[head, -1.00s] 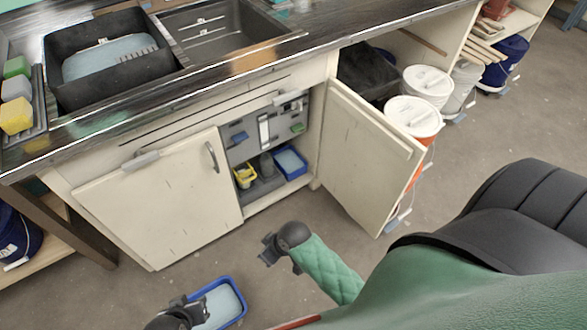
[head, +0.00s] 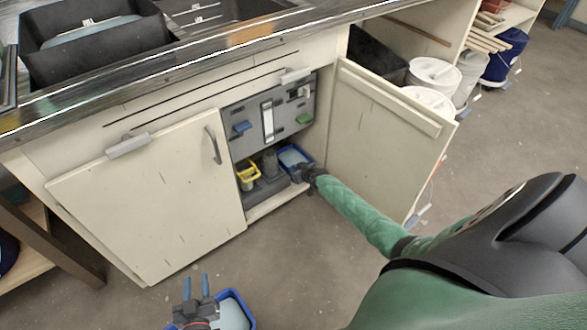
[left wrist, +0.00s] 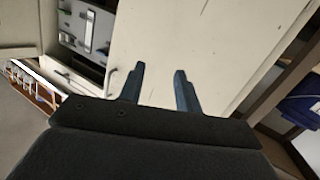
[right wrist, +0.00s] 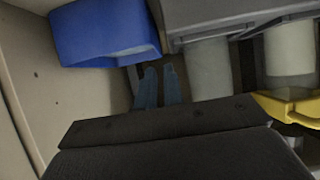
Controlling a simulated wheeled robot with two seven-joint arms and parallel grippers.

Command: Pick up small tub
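The blue tub (head: 289,158) with a pale blue inside sits in the open cupboard at right. It shows in the right wrist view (right wrist: 105,40). A smaller yellow tub (head: 247,177) stands left of it and shows at the right edge of the right wrist view (right wrist: 292,106). My right gripper (right wrist: 160,70) is at the cupboard opening, just in front of the blue tub. Its fingers stand a narrow gap apart with nothing seen between them. My left gripper (head: 196,277) is open and empty, low in front of the closed door, beside another blue tub (head: 240,303).
A grey cylinder (head: 270,162) stands between the yellow and blue tubs. The closed door (head: 160,200) is at left. The worktop (head: 190,75) overhangs above.

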